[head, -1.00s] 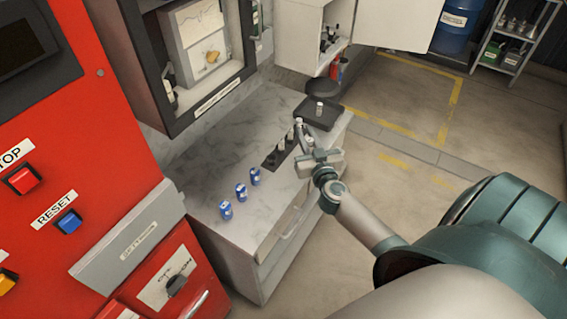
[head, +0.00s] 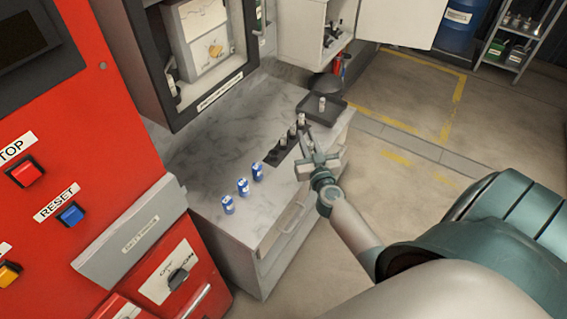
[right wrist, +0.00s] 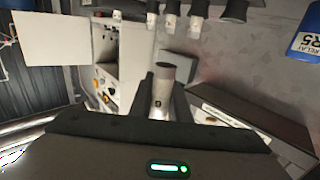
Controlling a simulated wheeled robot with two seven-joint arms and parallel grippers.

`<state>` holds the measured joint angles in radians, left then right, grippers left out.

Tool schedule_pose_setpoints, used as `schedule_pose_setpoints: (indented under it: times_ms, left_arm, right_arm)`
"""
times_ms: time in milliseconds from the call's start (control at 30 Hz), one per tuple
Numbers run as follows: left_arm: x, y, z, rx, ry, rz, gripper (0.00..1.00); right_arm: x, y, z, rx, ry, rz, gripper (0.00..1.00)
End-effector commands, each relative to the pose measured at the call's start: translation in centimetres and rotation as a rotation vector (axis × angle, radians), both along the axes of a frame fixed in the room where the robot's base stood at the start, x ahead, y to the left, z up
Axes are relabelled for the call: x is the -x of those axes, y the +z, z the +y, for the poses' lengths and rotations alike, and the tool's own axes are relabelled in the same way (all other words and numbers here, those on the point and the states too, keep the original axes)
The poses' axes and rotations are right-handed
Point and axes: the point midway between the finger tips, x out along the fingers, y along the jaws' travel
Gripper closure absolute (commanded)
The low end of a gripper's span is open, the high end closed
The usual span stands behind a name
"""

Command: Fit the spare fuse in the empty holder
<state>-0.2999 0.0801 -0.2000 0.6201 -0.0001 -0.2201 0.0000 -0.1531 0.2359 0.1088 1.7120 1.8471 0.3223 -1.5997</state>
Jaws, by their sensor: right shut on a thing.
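My right gripper (head: 304,130) is over the cabinet top, beside the right end of the black holder strip (head: 270,160). In the right wrist view it is shut on a pale metallic fuse (right wrist: 163,95) with a dark end. The strip's fuses (right wrist: 172,15) stand in a row at the top of that view, apart from the held one. An empty black holder (right wrist: 233,10) is at the right end of that row. Another fuse (head: 322,103) stands on the dark tray. In the head view I cannot clearly separate the held fuse from the row. My left gripper is not in view.
Three blue relays (head: 243,187) stand on the marble top (head: 205,150) left of the strip. The dark tray (head: 335,112) is behind the gripper. An open white wall cabinet (head: 300,35) is at the back. A red panel (head: 75,130) borders the left.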

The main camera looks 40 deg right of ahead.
Motion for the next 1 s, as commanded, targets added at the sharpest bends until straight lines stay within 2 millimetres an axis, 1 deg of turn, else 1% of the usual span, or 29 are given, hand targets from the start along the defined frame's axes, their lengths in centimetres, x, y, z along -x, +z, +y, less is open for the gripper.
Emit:
schedule_pose_setpoints:
  times_ms: [33, 100, 300, 400, 500, 600, 867, 1000]
  left_arm:
    - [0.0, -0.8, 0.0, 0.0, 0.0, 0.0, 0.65]
    - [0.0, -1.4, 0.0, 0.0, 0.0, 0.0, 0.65]
    - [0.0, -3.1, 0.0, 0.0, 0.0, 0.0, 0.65]
    - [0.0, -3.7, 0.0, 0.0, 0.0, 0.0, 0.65]
    - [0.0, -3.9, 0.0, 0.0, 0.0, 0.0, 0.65]
    - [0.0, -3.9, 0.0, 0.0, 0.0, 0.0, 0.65]
    - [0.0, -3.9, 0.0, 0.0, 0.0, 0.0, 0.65]
    - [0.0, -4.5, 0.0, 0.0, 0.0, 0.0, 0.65]
  right_arm:
    - [-0.1, -1.1, 1.1, -0.006, -0.001, 0.0, 1.0]
    - [-0.3, -2.0, 2.4, -0.005, 0.0, 0.0, 1.0]
    - [-0.8, -4.1, 6.0, -0.004, 0.0, 0.001, 1.0]
    - [-1.0, -4.8, 7.3, -0.002, 0.001, 0.0, 1.0]
    - [-1.1, -5.0, 8.0, -0.001, 0.001, 0.001, 1.0]
    - [-1.1, -5.0, 8.3, 0.0, 0.0, 0.0, 1.0]
    - [-1.1, -5.0, 8.3, 0.0, 0.001, 0.0, 1.0]
    - [-1.1, -5.8, 8.2, 0.001, 0.0, 0.002, 1.0]
